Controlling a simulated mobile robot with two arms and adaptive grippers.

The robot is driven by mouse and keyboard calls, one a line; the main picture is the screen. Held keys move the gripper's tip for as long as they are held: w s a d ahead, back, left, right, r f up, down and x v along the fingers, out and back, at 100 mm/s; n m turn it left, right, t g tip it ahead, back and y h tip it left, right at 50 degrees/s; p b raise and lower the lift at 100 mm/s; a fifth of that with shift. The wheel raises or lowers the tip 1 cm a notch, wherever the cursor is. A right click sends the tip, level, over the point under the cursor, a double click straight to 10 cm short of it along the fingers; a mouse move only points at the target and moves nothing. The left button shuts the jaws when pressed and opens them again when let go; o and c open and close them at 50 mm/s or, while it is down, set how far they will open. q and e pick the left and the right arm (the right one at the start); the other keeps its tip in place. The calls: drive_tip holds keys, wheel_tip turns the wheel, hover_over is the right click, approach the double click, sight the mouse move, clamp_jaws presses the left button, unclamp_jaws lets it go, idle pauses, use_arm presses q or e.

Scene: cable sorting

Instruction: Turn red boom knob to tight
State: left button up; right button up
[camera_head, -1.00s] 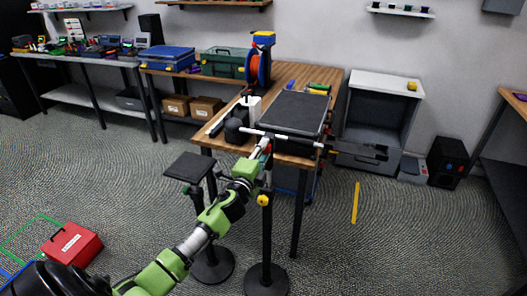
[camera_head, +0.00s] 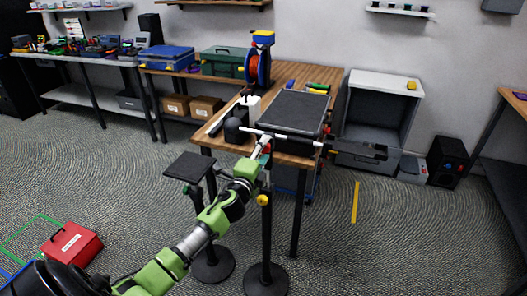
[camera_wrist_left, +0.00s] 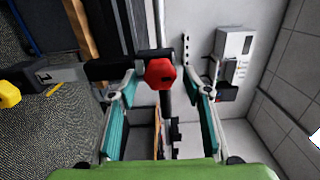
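The red boom knob (camera_wrist_left: 160,73) is a faceted red knob at the top centre of the left wrist view, on a dark clamp. My left gripper (camera_wrist_left: 159,78) is open, one teal-and-grey finger on each side of the knob, with gaps visible. In the head view the left gripper (camera_head: 265,146) is at the boom joint on top of the black stand (camera_head: 267,235). The pale boom (camera_head: 285,136) runs sideways across the table's front edge. I see no mark for the knob's tightness. My right gripper is not in view.
A yellow knob (camera_head: 263,200) sits lower on the stand. A dark case (camera_head: 293,112) lies on the wooden table (camera_head: 300,76) behind the boom. A second stand with a small black platform (camera_head: 188,167) is close left of my arm.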

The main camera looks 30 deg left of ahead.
use_arm(q)
drive_tip(key=v, duration=1.2)
idle(0.5)
